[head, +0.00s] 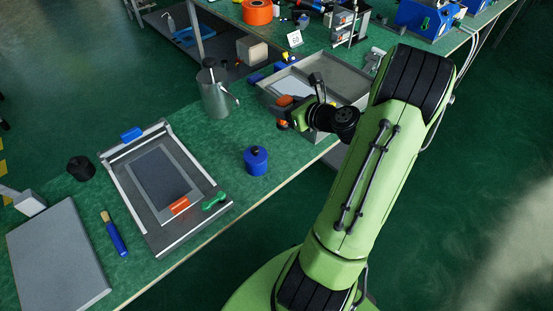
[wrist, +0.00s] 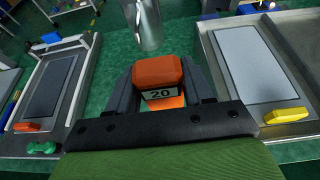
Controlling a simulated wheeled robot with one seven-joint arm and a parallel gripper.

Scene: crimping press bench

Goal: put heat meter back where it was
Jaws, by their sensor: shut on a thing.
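My gripper (wrist: 158,88) is shut on an orange block with a dark "20" on a pale label, which I take to be the heat meter (wrist: 157,72). In the head view the held heat meter (head: 285,100) shows as a small orange patch at the end of my arm, near the left wall of the right-hand tray. In the wrist view it sits between the two dark fingers, above the green bench, in the gap between two trays. Its underside is hidden.
The left tray (head: 148,131) holds a dark panel and an orange block. The right tray (wrist: 212,70) holds a pale panel and a yellow block. A metal jug (head: 216,96) stands just beyond my gripper. A blue pot (head: 256,161) stands near the bench edge.

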